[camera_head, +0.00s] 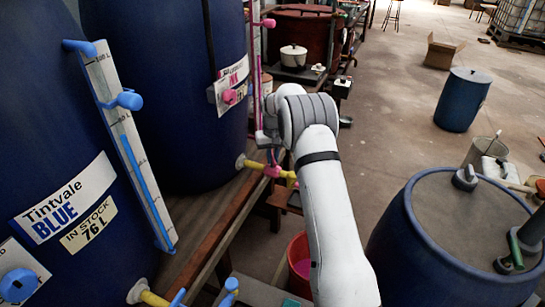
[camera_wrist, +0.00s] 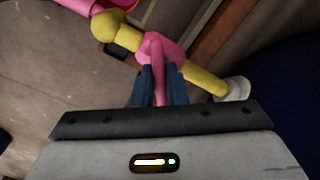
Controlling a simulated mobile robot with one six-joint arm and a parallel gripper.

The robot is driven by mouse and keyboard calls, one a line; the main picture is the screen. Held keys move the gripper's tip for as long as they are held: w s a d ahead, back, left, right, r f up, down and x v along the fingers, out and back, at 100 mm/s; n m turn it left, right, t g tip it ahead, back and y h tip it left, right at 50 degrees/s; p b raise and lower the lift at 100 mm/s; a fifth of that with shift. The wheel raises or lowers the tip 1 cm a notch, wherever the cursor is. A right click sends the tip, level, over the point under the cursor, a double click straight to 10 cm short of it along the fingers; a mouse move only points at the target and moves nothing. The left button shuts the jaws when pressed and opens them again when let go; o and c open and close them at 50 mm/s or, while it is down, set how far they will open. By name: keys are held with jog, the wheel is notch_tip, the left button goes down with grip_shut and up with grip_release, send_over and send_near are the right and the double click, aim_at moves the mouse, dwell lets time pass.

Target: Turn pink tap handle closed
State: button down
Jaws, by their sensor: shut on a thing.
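The pink tap handle (camera_wrist: 158,70) shows in the wrist view, between the two dark fingers of my gripper (camera_wrist: 158,78), which is shut on it. The handle joins a pink tap body on a yellow pipe (camera_wrist: 200,79), which runs from upper left to lower right. In the head view the pink tap (camera_head: 272,170) sits on the yellow pipe (camera_head: 254,165) at the foot of a blue vat (camera_head: 150,80). My gripper (camera_head: 268,148) is at the tap there, partly hidden by my wrist.
A red bucket (camera_head: 299,262) with pink contents stands below my arm. A vat labelled Tintvale Blue (camera_head: 62,198) is at left with a blue-trimmed gauge (camera_head: 125,140). A wooden rail (camera_head: 215,240) runs below the vats. A blue drum (camera_head: 450,240) stands at right.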

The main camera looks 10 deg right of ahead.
aim_at(273, 156)
jog(key=m, duration=0.7)
dwell(0.5)
jog(key=c, duration=1.4)
grip_release()
jog(key=shift+c, duration=0.2)
notch_tip(273, 156, up, 7)
jog(key=shift+r, duration=0.45)
